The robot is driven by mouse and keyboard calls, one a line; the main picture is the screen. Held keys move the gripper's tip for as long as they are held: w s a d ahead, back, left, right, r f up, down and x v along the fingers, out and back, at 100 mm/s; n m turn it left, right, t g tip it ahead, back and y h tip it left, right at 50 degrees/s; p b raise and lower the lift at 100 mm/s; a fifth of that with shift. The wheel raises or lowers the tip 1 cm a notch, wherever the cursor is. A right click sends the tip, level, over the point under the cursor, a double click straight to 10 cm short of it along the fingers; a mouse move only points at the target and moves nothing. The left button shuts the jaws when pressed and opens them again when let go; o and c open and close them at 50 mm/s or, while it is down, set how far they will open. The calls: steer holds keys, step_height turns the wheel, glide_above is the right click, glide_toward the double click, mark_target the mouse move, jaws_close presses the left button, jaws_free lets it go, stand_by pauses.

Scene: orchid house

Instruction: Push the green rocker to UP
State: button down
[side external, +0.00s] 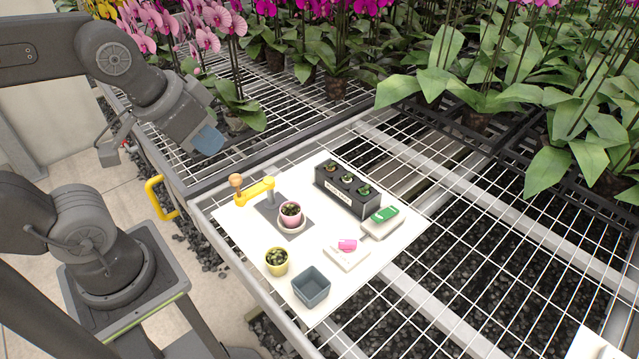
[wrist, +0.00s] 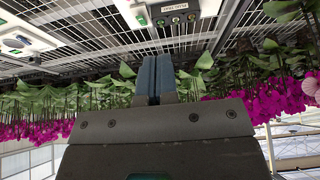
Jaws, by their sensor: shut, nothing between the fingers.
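The green rocker (side external: 385,214) sits on a pale grey switch box (side external: 376,231) at the right of the white sheet in the side view. Its tilt and any marks are too small to read. In the wrist view a pale box with a green part (wrist: 17,42) is cut off at the upper left edge. My gripper (side external: 208,140) is raised in the air to the left of the sheet, well away from the rocker. In the wrist view its two blue-grey fingers (wrist: 155,78) lie together, with nothing between them.
A black tray of small plants (side external: 347,190) stands behind the rocker. Orchids crowd the back.

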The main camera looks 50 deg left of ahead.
steer(key=w+d+r+g, duration=0.1)
steer(key=w, duration=0.7)
steer(key=g, duration=0.3)
glide_above(380, 216)
steer(key=s, duration=0.1)
step_height(380, 216, down, 16)
steer(key=shift+s, duration=0.15)
steer(key=shift+f, duration=0.1)
steer(key=f, duration=0.8)
steer(key=w+f, duration=0.1)
steer(key=f, duration=0.3)
steer(key=shift+f, duration=0.35)
steer(key=shift+s+f, duration=0.15)
steer(key=shift+f, duration=0.3)
